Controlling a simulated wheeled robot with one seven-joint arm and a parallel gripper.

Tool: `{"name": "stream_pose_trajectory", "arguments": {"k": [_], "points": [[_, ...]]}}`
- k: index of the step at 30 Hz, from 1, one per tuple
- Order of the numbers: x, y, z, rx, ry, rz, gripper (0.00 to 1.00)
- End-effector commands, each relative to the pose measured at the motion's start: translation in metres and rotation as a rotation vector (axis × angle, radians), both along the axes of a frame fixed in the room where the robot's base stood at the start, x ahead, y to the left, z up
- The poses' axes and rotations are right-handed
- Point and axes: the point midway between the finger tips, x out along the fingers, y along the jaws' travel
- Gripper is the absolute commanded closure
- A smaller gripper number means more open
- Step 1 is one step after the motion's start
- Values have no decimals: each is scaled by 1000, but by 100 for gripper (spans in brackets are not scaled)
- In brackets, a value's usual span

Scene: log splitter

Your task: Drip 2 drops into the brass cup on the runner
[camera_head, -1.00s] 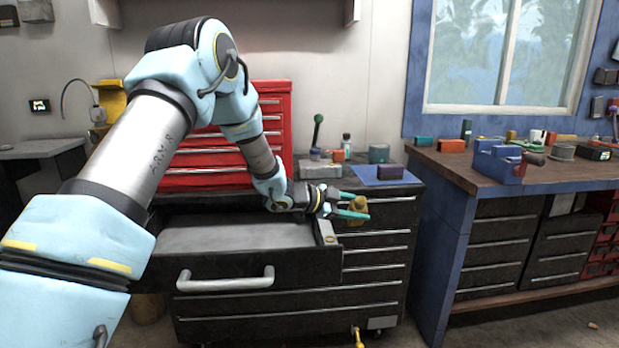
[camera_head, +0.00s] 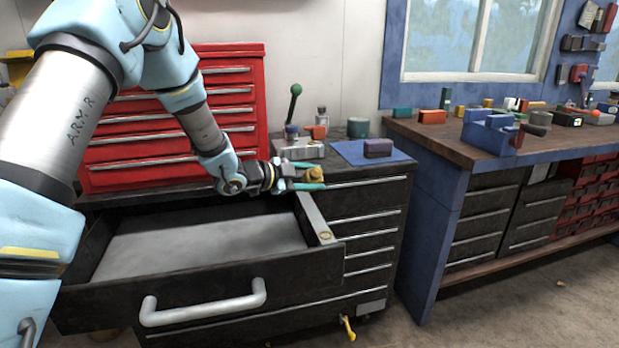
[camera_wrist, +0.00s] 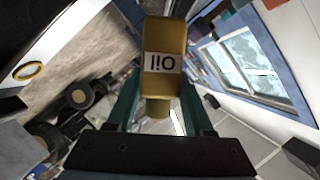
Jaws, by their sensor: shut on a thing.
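My gripper (camera_head: 318,176), with teal fingers, is shut on a brass-coloured oil bottle (camera_head: 314,174). In the wrist view the bottle (camera_wrist: 165,62) sits between the fingers (camera_wrist: 158,105), and its white label reads "Oil" upside down. The grey runner (camera_head: 313,212) is the right side rail of the open drawer. The small brass cup (camera_head: 325,236) is at the runner's near end, a gold ring (camera_wrist: 28,70) at the left of the wrist view. The bottle is above and behind the cup, apart from it. I see no drops.
The open drawer (camera_head: 200,300) juts out below the arm. A red tool chest (camera_head: 232,100) stands behind. A workbench (camera_head: 450,146) is at right.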

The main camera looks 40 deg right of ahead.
Motion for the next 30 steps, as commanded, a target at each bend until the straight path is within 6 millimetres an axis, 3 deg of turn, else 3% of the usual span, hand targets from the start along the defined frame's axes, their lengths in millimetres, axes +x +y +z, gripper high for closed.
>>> {"name": "stream_pose_trajectory", "arguments": {"k": [15, 30], "points": [[-55, 20, -18, -42, -108, -1, 100], [-53, 20, -14, -39, -105, -1, 100]]}}
